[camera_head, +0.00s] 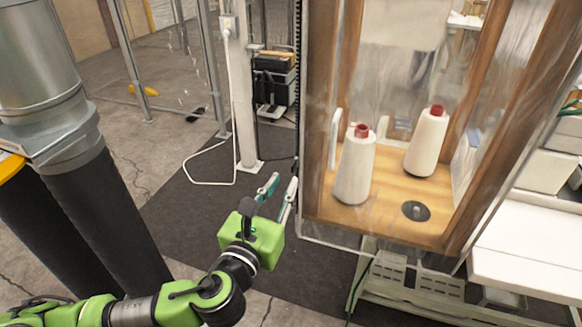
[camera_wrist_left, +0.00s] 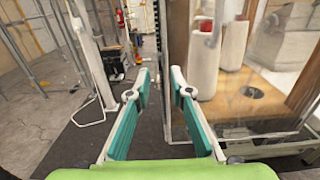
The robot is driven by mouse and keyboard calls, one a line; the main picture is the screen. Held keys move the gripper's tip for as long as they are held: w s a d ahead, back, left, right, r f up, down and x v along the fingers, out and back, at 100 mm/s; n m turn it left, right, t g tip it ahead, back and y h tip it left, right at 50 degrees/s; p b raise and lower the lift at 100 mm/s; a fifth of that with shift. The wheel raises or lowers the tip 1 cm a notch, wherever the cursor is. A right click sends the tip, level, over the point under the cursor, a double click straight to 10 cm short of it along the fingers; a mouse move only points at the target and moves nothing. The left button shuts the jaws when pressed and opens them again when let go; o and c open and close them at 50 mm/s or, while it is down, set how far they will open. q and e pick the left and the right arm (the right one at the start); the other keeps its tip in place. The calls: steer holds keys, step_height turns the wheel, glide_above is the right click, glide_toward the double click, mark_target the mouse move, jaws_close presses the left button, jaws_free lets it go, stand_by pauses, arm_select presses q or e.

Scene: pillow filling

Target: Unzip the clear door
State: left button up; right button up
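The clear door (camera_head: 318,130) is a transparent sheet in front of a wooden cabinet with white cones inside. It also shows in the left wrist view (camera_wrist_left: 203,85). A dark toothed strip that looks like a zipper (camera_head: 297,60) runs up beside its left edge; it shows in the left wrist view too (camera_wrist_left: 157,30). I cannot make out a zipper pull. My left gripper (camera_head: 280,186) is open and empty, left of the door's lower left corner. In the left wrist view its fingers (camera_wrist_left: 160,78) stand apart, below the strip. My right gripper is not in view.
Two white thread cones (camera_head: 355,170) with red tops stand on the cabinet's wooden floor (camera_head: 385,215). A white post (camera_head: 242,100) with a cable stands to the left. A white bench (camera_head: 530,255) is at the right. The dark mat (camera_head: 190,200) left of the gripper is largely clear.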

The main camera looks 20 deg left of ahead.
mark_target(292, 169)
arm_select(q)
steer(key=w+p, duration=0.1)
steer(key=w, duration=0.4)
steer(key=shift+w+d+r, duration=0.1)
steer(key=shift+w, duration=0.4)
jaws_close()
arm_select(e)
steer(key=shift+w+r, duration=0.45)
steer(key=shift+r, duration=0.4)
